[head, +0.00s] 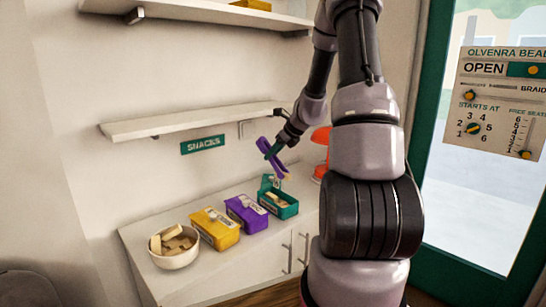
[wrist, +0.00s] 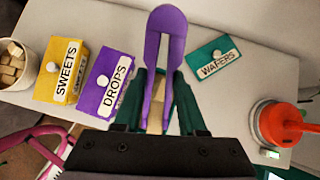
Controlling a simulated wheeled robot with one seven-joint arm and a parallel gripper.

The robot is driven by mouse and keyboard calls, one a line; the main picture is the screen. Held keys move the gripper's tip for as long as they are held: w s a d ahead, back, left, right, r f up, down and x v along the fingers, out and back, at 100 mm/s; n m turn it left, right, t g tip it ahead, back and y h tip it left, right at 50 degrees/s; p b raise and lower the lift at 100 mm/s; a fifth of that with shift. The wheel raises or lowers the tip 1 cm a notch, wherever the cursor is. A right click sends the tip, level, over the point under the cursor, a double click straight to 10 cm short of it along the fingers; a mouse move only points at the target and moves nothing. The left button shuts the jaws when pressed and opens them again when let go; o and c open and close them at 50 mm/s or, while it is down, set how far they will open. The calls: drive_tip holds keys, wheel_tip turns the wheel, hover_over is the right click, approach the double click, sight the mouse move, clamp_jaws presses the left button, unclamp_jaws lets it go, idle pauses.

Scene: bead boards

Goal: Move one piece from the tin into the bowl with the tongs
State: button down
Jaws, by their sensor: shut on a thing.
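My gripper (head: 272,152) is shut on the purple tongs (wrist: 165,25), which hang tilted above the green tin (head: 280,211). The tongs' bend points away from the tin and their arms slope down toward it. In the wrist view, a pale beige piece (wrist: 155,120) shows between the tong arms; I cannot tell whether they grip it. The green tin is open, with pale contents showing. Its lid, marked WAFERS (wrist: 218,66), is off and lies behind it. The white bowl (head: 174,261) at the left end of the counter holds several beige pieces.
A yellow tin marked SWEETS (head: 215,228) and a purple tin marked DROPS (head: 246,213) stand closed between bowl and green tin. A red-orange lamp (head: 321,138) stands at the right. A wall shelf (head: 190,122) hangs above the white counter (head: 140,240). The counter's front strip is clear.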

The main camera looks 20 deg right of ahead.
drive_tip(key=a+r+m+h, duration=0.1)
drive_tip(key=a+r, duration=0.3)
drive_tip(key=a, duration=0.5)
drive_tip(key=shift+w+a+r+m+t, duration=0.2)
drive_tip(key=shift+m+t, duration=0.1)
drive_tip(key=shift+m, duration=0.4)
